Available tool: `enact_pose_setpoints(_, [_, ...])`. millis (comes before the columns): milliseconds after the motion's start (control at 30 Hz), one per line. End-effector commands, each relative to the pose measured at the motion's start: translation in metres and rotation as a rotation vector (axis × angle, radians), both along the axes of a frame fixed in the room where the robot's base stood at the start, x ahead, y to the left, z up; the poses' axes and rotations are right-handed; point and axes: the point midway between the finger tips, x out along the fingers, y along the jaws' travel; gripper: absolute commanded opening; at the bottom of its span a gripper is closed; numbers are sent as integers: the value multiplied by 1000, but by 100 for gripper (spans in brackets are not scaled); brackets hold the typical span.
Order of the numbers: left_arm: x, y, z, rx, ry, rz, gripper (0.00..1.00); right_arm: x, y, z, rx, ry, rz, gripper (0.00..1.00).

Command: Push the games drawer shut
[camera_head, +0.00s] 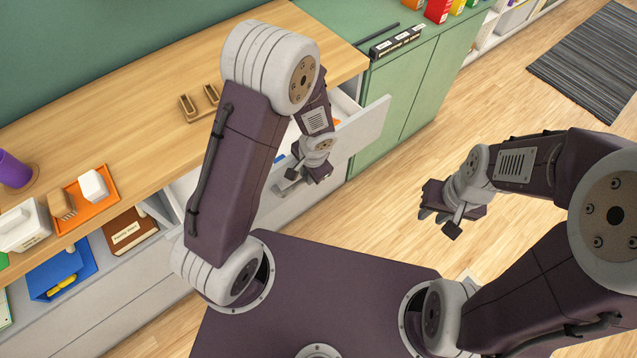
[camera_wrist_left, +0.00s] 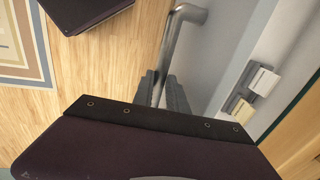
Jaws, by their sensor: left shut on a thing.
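The games drawer (camera_head: 362,128) has a pale grey front and stands pulled out from under the wooden counter in the head view. Bits of orange and blue show inside it; my left arm hides much of it. My left gripper (camera_head: 292,180) is at the drawer's front. In the left wrist view, the fingers of my left gripper (camera_wrist_left: 162,92) are shut on the grey bar handle (camera_wrist_left: 183,35), beside the drawer front (camera_wrist_left: 215,60). My right gripper (camera_head: 440,218) is over the open floor, away from the drawer; its finger gap is unclear.
The wooden counter (camera_head: 130,95) holds an orange tray (camera_head: 92,212), a purple cup (camera_head: 14,170) and small wooden holders. A green cabinet (camera_head: 415,95) stands right of the drawer. The wooden floor (camera_head: 500,115) at right is clear.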

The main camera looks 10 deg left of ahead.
Motion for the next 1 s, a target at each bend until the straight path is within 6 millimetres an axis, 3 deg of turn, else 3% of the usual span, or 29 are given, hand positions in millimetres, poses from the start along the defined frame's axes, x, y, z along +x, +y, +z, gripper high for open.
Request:
enact_pose_setpoints(200, [24,32,4,-1,-1,6,0,0,0,18,0,0,0,27])
enact_pose_setpoints(500, [48,62,3,0,-1,3,0,0,0,36,0,0,0,27])
enact_pose_setpoints(1000, [60,76,1,0,-2,0,0,0,0,43,0,0,0,27])
